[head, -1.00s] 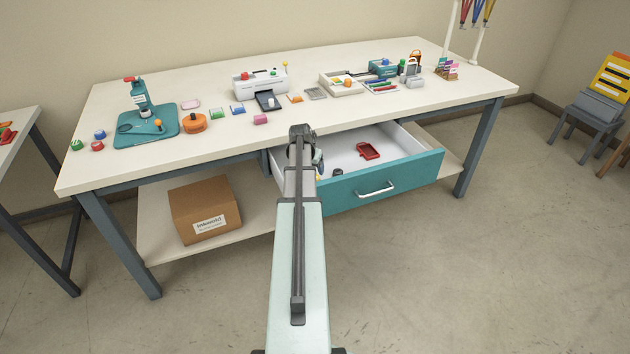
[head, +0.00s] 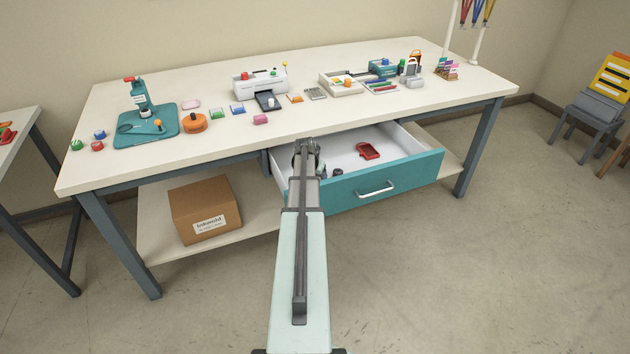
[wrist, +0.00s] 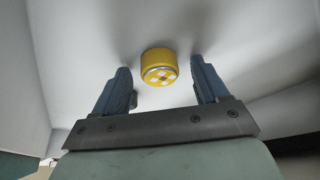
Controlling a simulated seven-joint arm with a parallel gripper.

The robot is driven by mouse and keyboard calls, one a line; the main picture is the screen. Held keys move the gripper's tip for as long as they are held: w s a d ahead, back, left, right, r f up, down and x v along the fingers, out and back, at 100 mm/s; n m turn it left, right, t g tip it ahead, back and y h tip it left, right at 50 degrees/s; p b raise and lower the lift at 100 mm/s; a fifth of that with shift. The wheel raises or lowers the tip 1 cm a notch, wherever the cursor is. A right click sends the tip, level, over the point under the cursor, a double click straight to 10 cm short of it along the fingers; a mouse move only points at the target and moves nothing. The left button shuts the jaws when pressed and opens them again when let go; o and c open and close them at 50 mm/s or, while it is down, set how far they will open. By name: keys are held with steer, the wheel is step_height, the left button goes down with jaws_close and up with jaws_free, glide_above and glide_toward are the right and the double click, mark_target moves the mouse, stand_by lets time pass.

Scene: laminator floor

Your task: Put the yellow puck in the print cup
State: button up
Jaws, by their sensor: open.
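The yellow puck (wrist: 159,66) shows in the wrist view, with a pale checked pattern on the side facing me. It lies on the white floor of the open drawer (head: 385,190). My gripper (wrist: 160,72) is open and empty, its two blue-grey fingers apart to the left and right of the puck. The puck appears a little beyond the fingertips, and no contact shows. In the head view my arm reaches into the drawer's left part and hides the puck. I cannot pick out the print cup for certain.
A red item (head: 368,151) and a small dark item (head: 337,171) lie in the drawer. The drawer walls stand close around my gripper. On the table above are a printer (head: 260,82), a teal press (head: 143,100), an orange round container (head: 193,122) and several small coloured pieces.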

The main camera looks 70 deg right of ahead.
steer(key=shift+c, duration=0.3)
steer(key=c, duration=1.2)
steer(key=shift+o, duration=0.2)
step_height(320, 180, up, 10)
